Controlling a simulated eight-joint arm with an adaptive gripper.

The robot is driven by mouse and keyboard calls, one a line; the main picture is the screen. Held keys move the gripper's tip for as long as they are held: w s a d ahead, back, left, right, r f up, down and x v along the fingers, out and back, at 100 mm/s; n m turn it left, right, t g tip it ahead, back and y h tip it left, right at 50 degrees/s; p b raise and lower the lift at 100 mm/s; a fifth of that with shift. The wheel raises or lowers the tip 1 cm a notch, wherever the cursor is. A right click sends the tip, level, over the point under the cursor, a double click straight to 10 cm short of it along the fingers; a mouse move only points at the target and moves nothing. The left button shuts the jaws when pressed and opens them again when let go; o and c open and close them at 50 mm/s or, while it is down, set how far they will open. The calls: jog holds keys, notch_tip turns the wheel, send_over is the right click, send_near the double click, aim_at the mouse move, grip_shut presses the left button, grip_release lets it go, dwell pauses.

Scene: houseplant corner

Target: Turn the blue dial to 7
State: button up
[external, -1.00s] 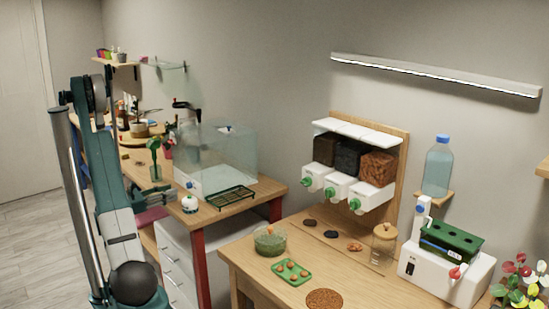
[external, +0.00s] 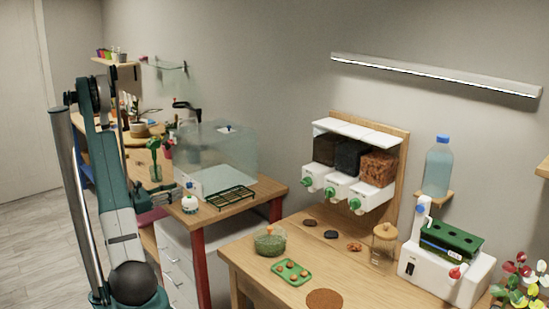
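A small blue round part (external: 190,185) shows on the white front of the clear glass tank's base, on the middle table. Another blue knob (external: 421,209) sits on the upright of the white appliance at the right. Both are too small to read any numbers or a pointer, and I cannot tell which is the dial.
The glass tank (external: 225,150) stands on the middle table beside a dark green rack (external: 231,198) and a small white round device (external: 189,204). The right table holds a green tray (external: 291,271), a glass bowl (external: 269,243) and a jar (external: 384,247). Dispensers with green knobs (external: 354,204) stand behind.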

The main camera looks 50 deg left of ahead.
aim_at(189, 185)
jog(key=shift+w+d+b, duration=0.1)
jog(key=shift+w+b, duration=0.2)
jog(key=shift+w, duration=2.2)
jog(key=c, duration=0.9)
